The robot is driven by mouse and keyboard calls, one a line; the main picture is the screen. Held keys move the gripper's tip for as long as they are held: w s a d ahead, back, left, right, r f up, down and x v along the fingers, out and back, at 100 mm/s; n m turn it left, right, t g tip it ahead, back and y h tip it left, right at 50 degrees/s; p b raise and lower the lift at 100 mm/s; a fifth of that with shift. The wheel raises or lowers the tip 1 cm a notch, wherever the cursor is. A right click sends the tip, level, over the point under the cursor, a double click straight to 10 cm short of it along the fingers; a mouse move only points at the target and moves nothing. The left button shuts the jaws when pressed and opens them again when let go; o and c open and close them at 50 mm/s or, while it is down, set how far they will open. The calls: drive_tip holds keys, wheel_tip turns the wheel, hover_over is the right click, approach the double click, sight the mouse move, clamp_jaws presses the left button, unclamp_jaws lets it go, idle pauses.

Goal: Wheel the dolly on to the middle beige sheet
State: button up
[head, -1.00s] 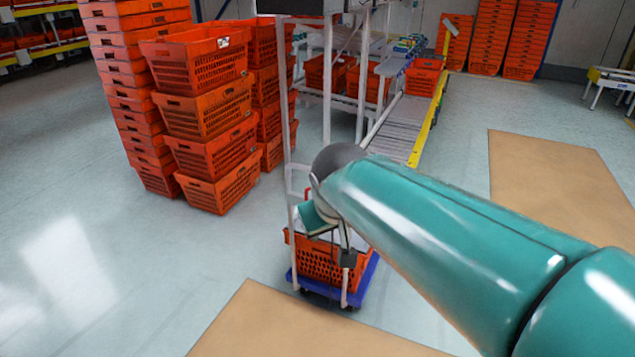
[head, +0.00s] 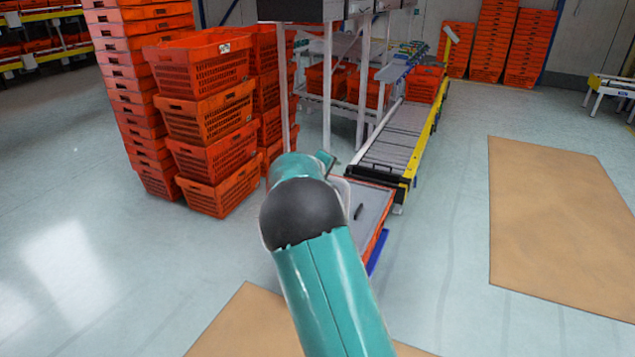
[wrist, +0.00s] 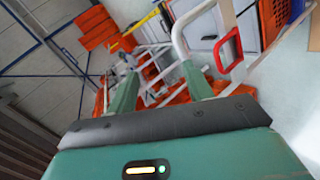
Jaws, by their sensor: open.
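The dolly's blue base (head: 378,253) shows at its right edge in the head view. It carries an orange tote (head: 374,240) with a grey top (head: 368,205); my arm hides the left part. In the wrist view, my gripper (wrist: 158,82) is open, with white tubing (wrist: 183,42) and a red handle (wrist: 228,48) beyond its fingers; nothing is clearly between them. The orange tote also shows there (wrist: 275,15). In the head view, one beige sheet (head: 235,320) lies at the bottom and another (head: 560,220) at the right. I cannot tell which is the middle one.
A roller conveyor (head: 400,140) with a yellow side rail stands just behind the dolly. Stacked orange totes (head: 208,115) stand at the left. A dark-topped frame (head: 300,8) on white legs stands behind my arm. The floor between the sheets is clear.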

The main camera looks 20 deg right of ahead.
drive_tip(key=w+d+f+n+t, duration=0.2)
drive_tip(key=w+d+f+n, duration=0.2)
drive_tip(key=w+f, duration=0.6)
drive_tip(key=shift+w+d+f+h, duration=0.2)
drive_tip(key=shift+w+d+h, duration=0.1)
drive_tip(key=shift+w, duration=0.95)
